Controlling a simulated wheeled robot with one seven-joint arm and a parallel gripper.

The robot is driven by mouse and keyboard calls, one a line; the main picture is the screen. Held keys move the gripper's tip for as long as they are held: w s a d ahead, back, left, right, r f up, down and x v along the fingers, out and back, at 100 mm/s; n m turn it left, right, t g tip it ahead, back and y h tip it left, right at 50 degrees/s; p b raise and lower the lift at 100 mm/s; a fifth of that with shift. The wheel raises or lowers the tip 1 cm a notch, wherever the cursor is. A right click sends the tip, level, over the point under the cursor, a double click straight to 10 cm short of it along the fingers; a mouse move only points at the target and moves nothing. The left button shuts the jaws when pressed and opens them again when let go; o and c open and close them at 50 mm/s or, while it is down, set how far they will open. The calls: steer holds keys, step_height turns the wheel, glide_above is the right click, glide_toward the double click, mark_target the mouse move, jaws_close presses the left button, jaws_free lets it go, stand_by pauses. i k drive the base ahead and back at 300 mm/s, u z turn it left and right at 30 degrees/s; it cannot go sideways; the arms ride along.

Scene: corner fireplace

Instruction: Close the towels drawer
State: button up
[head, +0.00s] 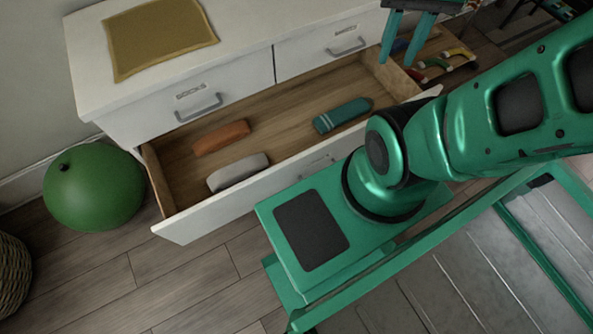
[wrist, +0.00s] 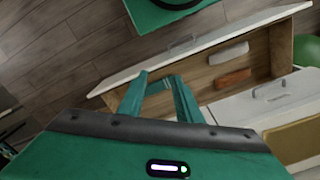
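A wide lower drawer (head: 268,187) stands pulled out of the white dresser (head: 97,90). Its label is not readable from here, so I cannot tell by name that it is the towels drawer. Inside lie an orange roll (head: 222,137), a pale grey roll (head: 238,172) and a teal striped roll (head: 342,115). The drawer's white front edge also shows in the wrist view (wrist: 215,37). My gripper (head: 398,62) is above the drawer's right end, its two fingers apart with nothing visible between them. My arm hides part of the drawer front.
Two upper drawers are shut; the left one (head: 183,106) has a "SOCKS" label. A mustard cloth (head: 160,37) lies on the dresser top. A green ball (head: 94,188) and a wicker basket (head: 13,275) stand at left.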

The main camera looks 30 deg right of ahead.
mark_target(279, 117)
steer(key=z, duration=1.1)
steer(key=k, duration=1.5)
steer(key=u, duration=0.55)
steer(key=i, duration=1)
steer(key=z, duration=0.05)
